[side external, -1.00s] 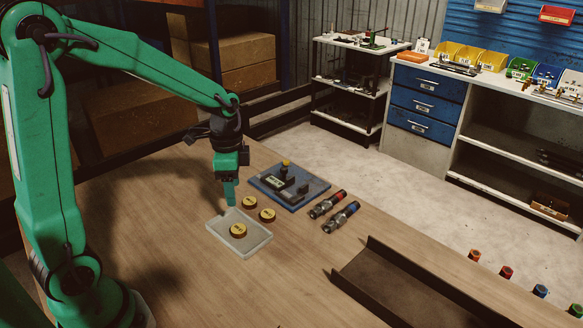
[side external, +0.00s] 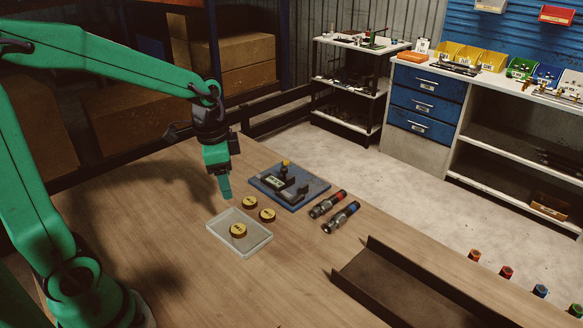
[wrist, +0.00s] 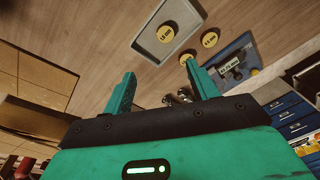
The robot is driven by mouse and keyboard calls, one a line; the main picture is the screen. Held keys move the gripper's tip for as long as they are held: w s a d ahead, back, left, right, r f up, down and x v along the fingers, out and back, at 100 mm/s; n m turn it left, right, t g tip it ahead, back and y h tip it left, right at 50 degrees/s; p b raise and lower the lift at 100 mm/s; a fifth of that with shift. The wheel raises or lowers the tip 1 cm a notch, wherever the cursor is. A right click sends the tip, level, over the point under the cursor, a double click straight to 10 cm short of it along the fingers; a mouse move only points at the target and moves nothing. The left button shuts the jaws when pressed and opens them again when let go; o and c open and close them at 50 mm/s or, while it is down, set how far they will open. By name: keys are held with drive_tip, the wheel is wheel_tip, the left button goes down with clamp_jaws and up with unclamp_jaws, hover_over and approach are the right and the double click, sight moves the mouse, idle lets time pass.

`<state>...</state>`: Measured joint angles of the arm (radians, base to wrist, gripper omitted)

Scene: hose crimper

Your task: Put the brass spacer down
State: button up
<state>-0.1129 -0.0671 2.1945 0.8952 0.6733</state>
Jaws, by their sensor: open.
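A round brass spacer (side external: 238,231) lies flat in the pale shallow tray (side external: 262,250), apart from the tray's walls. Two more brass spacers, one at the back (side external: 249,202) and one to the right (side external: 267,215), lie on the table between the tray and the blue fixture. My gripper (side external: 228,196) is above the table just behind the tray, tilted. In the wrist view my gripper (wrist: 159,73) has its two fingers wide apart with nothing between them. The tray's spacer also shows in the wrist view (wrist: 166,33), with dark lettering too small to read surely.
The blue fixture (side external: 313,196) with dark blocks and a small yellow-topped post stands behind the spacers. Two hose fittings, red-banded (side external: 327,204) and blue-banded (side external: 341,217), lie to its right. A dark channel (side external: 400,290) is at the front right.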

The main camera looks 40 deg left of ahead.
drive_tip(key=s+d+r+n+t, duration=0.3)
drive_tip(key=s+r+n, duration=0.3)
drive_tip(key=s, duration=0.4)
drive_tip(key=shift+s+d+r+t, duration=0.4)
drive_tip(key=shift+r+t, duration=0.2)
idle(0.7)
